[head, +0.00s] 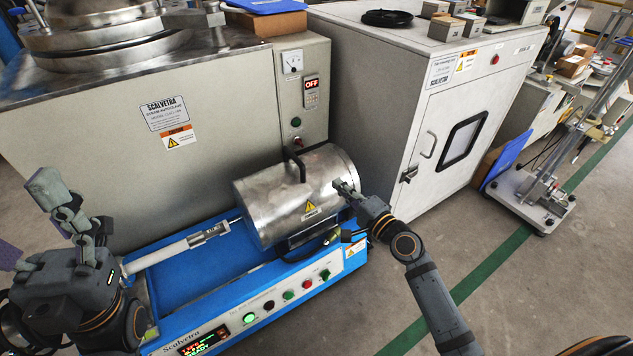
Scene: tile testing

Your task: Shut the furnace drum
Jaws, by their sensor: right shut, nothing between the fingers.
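The furnace drum (275,208) is a shiny metal cylinder lying on its side on a blue-framed machine (185,282). A black handle (294,166) stands up on its upper surface, and a yellow warning label faces front. A dark gap shows below its lower front edge. My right gripper (342,186) is shut and empty at the drum's right end; it overlaps the drum's edge in the picture, and I cannot tell if they touch. My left gripper (62,200) is raised at the far left, away from the drum; its finger opening is unclear.
A pale rod (170,252) runs from the left to the drum's left end. Buttons and a display line the machine's front. A grey autoclave (105,130) stands behind, and a white cabinet (385,110) stands behind right. Floor at the right front is clear.

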